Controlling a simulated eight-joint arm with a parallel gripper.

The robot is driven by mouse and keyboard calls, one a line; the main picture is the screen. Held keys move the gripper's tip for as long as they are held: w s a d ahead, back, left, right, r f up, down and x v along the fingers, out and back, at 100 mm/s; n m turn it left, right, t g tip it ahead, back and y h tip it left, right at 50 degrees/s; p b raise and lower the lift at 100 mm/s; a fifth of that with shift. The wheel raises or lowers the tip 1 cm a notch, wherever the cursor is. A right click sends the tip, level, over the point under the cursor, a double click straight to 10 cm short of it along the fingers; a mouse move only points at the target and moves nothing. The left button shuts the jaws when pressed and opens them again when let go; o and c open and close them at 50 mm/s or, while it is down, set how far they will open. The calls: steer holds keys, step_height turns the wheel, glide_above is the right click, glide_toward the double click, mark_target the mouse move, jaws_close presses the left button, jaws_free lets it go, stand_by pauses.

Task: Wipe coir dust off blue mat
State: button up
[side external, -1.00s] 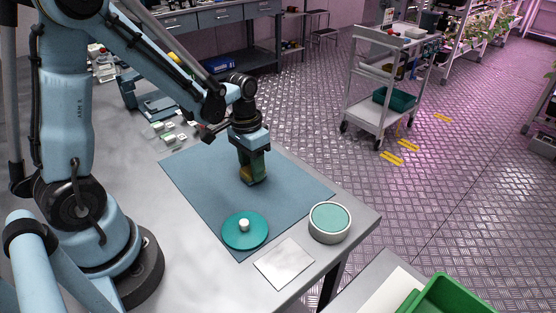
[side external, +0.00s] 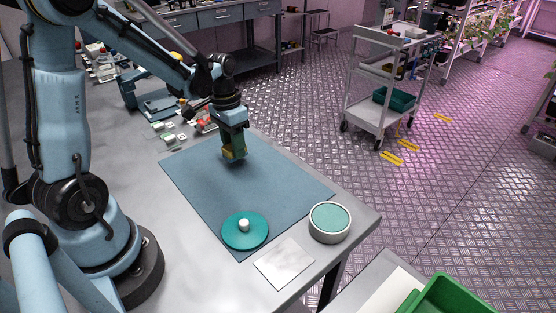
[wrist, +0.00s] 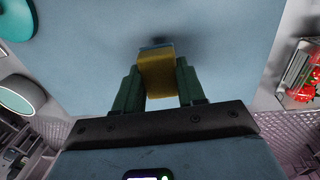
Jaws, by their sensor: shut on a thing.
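The blue mat (side external: 265,190) lies flat on the grey table; it also fills the middle of the wrist view (wrist: 100,30). My gripper (side external: 233,145) is over the far part of the mat. Its green fingers (wrist: 157,92) are shut on a yellow block, perhaps a sponge (wrist: 157,74). The block is low at the mat; I cannot tell whether it touches. A dark patch shows beside the block in the wrist view, and I cannot tell whether it is shadow or dust. No clear coir dust shows in the side view.
A teal disc with a white knob (side external: 245,231) sits on the mat's near end. A round teal-topped tub (side external: 330,222) and a white sheet (side external: 284,263) are beside it. Small items (side external: 165,131) lie off the mat's far left. The mat's middle is clear.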

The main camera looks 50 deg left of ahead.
steer(key=shift+r, duration=2.9)
steer(key=shift+d, duration=0.1)
